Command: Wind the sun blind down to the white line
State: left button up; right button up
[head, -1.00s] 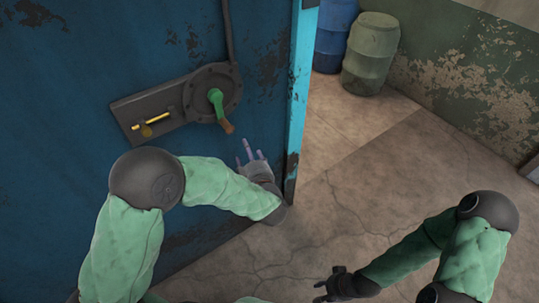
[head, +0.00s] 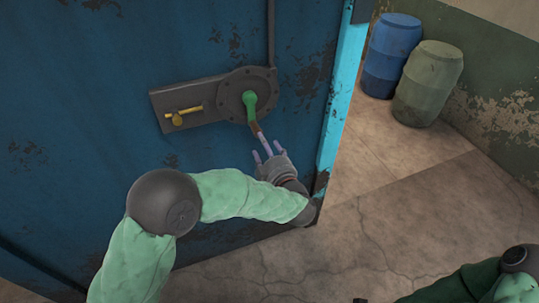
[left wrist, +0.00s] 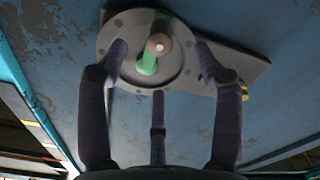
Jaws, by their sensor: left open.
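A crank with a green arm (head: 249,99) and a brown handle (head: 256,129) sits on a round dark plate (head: 233,88) on the blue wall. The crank hangs down and slightly right. My left gripper (head: 268,151) is open just below the handle, its fingers pointing up at it. In the left wrist view the handle's round end (left wrist: 159,44) faces me, between the spread fingers of the gripper (left wrist: 160,75); nothing is gripped. Only a dark bit of my right gripper (head: 360,300) shows at the bottom edge. The sun blind and white line are not in view.
A yellow brass latch (head: 185,114) is on the plate left of the crank. The blue wall ends at a bright blue edge (head: 340,100) to the right. A blue barrel (head: 390,55) and a green barrel (head: 428,85) stand behind. The cracked floor is clear.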

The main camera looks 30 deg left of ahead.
aim_at(256, 131)
pick_arm(q)
jog(key=shift+b+x, duration=0.9)
jog(key=shift+x, duration=3.15)
grip_shut()
